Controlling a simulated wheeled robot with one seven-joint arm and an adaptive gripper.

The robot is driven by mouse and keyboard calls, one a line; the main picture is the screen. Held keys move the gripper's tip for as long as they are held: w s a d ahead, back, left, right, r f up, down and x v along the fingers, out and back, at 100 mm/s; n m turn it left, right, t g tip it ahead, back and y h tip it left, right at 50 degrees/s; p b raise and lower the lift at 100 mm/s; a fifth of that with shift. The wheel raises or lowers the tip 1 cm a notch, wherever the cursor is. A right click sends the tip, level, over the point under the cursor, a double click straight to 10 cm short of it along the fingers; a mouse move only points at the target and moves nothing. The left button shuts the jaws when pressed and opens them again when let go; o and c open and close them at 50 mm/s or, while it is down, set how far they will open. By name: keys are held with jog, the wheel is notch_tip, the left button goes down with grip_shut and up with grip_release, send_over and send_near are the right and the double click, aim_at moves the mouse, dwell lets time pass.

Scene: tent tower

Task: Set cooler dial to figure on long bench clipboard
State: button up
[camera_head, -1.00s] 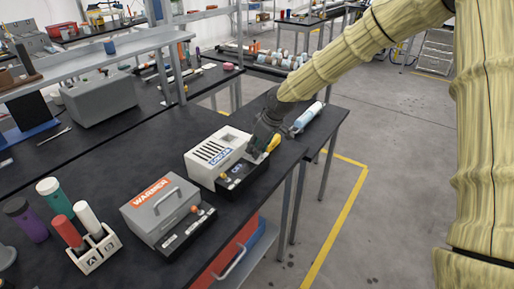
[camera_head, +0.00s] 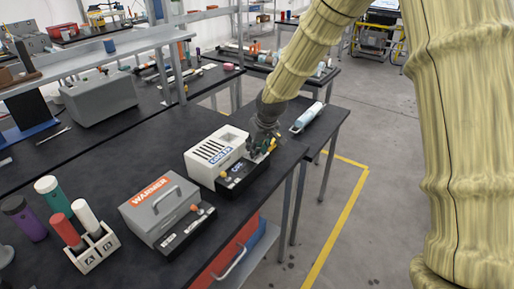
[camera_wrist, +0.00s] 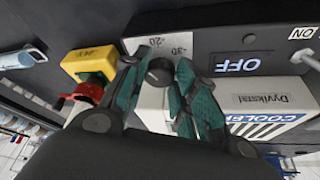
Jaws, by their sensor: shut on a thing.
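The cooler (camera_head: 212,154) is a white box with a vent grille and a black front panel, standing near the bench edge. In the wrist view its lettered side (camera_wrist: 265,122) is at the right and its display (camera_wrist: 237,65) reads OFF. The dark round dial (camera_wrist: 160,70) lies between my fingertips, by the marks -20 and -30. My gripper (camera_wrist: 163,85) is shut on the dial; in the head view my gripper (camera_head: 262,146) is at the panel's right end. I cannot make out a clipboard or a figure on one.
A yellow block (camera_wrist: 90,63) with a red part (camera_wrist: 82,98) sits close beside my fingers. The grey warmer (camera_head: 158,215) stands left of the cooler. A rack with red and white tubes (camera_head: 95,248) is at the front left. A light-blue cylinder (camera_head: 308,117) lies behind my gripper.

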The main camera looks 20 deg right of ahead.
jog(key=shift+w+r+m, duration=0.1)
jog(key=shift+m, duration=0.3)
jog(key=o, duration=1)
jog(key=shift+n, duration=0.3)
jog(key=shift+d+n+y, duration=0.1)
jog(key=shift+n+y, duration=0.3)
jog(key=shift+n, duration=0.6)
jog(key=shift+d+n+g+y+p, duration=0.1)
jog(key=shift+n+g+y+p, duration=0.35)
jog(key=shift+n, duration=0.95)
jog(key=shift+n, duration=0.3)
